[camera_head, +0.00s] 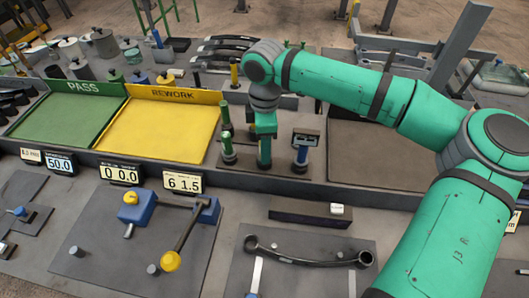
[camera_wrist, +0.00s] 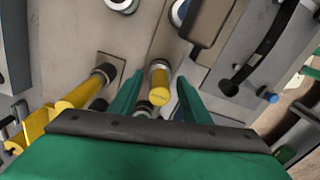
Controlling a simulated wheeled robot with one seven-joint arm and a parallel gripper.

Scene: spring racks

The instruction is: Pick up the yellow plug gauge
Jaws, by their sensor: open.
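In the wrist view, the yellow plug gauge (camera_wrist: 160,85) shows as a short yellow cylinder with a round end face towards the camera. It lies between the two green fingers of my gripper (camera_wrist: 160,77), with a gap to each finger. Its lower part is hidden. In the head view, my gripper (camera_head: 264,148) points down into the dark tray behind the number displays, fingers seen edge-on. The gauge between them cannot be made out there.
A yellow REWORK tray (camera_head: 172,95) and green PASS tray (camera_head: 83,87) are to the left. A dark spring arm (camera_head: 308,255) lies in front.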

